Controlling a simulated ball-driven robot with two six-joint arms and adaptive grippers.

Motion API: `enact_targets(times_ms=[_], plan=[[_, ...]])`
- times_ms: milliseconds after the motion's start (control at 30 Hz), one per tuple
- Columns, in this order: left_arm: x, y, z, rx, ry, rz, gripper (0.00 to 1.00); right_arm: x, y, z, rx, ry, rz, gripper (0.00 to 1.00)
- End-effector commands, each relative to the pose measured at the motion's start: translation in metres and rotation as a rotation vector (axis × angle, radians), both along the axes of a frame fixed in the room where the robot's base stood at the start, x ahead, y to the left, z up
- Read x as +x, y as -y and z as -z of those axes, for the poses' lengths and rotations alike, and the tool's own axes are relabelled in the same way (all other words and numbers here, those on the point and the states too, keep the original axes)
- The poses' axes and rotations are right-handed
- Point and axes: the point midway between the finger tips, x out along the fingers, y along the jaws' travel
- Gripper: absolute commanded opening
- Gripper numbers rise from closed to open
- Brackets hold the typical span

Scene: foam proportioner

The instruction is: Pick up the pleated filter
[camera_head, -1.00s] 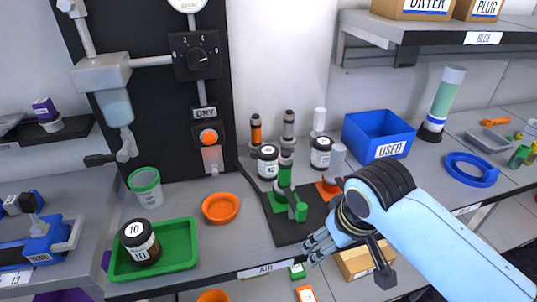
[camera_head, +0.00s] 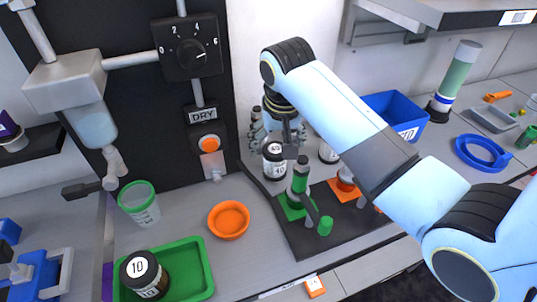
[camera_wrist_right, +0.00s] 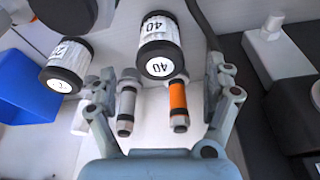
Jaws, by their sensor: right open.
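I cannot tell for certain which item is the pleated filter. In the right wrist view, an orange-banded cylinder (camera_wrist_right: 178,100) and a grey-banded cylinder (camera_wrist_right: 127,103) with dark ends stand side by side. A pale piece (camera_wrist_right: 80,118) at the left is partly hidden behind a finger. My right gripper (camera_wrist_right: 163,95) is open, its fingers on either side of the two banded cylinders, holding nothing. In the head view the right gripper (camera_head: 280,130) is at the back of the bench by the wall, and the arm hides most of that row. My left gripper is not in view.
A jar marked 40 (camera_wrist_right: 160,45) and another dark-capped jar (camera_wrist_right: 68,66) stand close to the fingers.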

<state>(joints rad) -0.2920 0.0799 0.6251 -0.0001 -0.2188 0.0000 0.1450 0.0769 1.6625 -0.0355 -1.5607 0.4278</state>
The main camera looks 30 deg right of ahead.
Motion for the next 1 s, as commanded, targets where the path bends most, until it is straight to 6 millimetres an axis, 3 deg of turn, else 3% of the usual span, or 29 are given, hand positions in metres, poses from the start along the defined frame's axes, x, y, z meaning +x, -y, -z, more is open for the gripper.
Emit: enact_targets(times_ms=[100,300,700,967,1000], plan=[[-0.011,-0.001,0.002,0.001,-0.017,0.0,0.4,0.004,0.003,0.021,0.0,-0.004,0.001,0.85],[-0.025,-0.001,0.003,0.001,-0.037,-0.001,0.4,0.01,0.005,0.037,0.0,0.0,-0.001,0.85],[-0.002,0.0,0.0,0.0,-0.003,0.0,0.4,0.03,0.013,0.081,-0.001,-0.001,-0.001,0.85],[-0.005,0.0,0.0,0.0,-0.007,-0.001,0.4,0.031,0.013,0.083,-0.001,0.001,-0.001,0.85],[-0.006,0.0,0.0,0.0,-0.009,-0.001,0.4,0.031,0.013,0.083,-0.001,0.001,-0.001,0.81]])
